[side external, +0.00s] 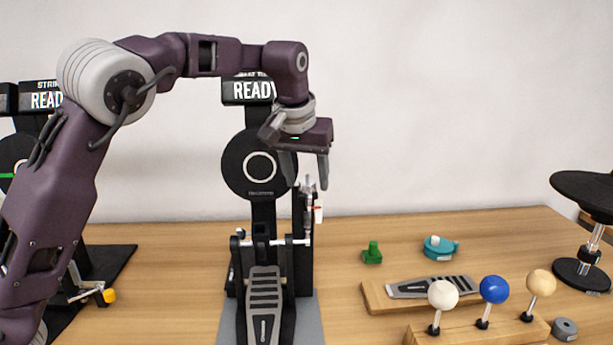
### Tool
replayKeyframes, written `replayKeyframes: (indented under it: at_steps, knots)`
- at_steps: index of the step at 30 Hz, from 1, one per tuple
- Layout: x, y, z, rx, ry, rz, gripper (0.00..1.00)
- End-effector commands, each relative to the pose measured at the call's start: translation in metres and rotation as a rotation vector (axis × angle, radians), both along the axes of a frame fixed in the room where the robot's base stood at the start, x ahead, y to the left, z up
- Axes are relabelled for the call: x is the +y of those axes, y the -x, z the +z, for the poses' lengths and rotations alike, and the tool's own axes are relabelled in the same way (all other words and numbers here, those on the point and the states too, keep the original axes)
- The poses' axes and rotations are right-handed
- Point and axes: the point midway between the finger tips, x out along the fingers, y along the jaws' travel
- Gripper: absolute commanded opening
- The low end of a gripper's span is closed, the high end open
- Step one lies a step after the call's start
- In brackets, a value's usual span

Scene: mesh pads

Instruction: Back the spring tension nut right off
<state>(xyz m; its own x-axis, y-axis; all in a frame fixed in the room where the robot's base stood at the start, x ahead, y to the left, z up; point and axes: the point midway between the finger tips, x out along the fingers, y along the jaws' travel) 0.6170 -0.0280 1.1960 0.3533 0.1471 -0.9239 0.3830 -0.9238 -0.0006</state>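A drum pedal (264,300) stands on a grey mat in the middle of the table. At the right side of its frame, a slim upright carries small silvery parts (309,186) at its top and a white and red tag (318,213) below them. The spring tension nut is too small to make out for certain among these parts. My gripper (307,182) points down over this upright. Its two fingers are apart, with the silvery top between or just behind the tips. I cannot tell whether they touch it.
A round black pad with a READY display (247,91) stands behind the pedal, close to my gripper. To the right are a green knobbed block (372,253), a teal object (440,248), a loose footboard (433,287) and a rack of ball-headed beaters (480,332). A black pad stands far right.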

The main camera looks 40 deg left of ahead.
Motion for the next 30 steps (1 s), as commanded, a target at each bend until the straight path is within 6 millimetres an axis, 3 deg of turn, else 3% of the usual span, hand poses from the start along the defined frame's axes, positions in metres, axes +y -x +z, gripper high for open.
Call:
replayKeyframes:
  at_steps: [1,6,8,20,30]
  knots:
    - [0.0,0.0001,0.0002,0.0,0.0,0.0,0.42]
    - [-0.0001,0.0001,0.0004,0.0,0.0,0.0,0.09]
    - [-0.0001,0.0001,0.0004,0.0,0.0,0.0,0.0]
    - [-0.001,-0.0004,0.0009,-0.001,0.001,0.079,0.0]
    - [-0.0023,-0.0019,0.0006,-0.002,-0.002,0.361,0.0]
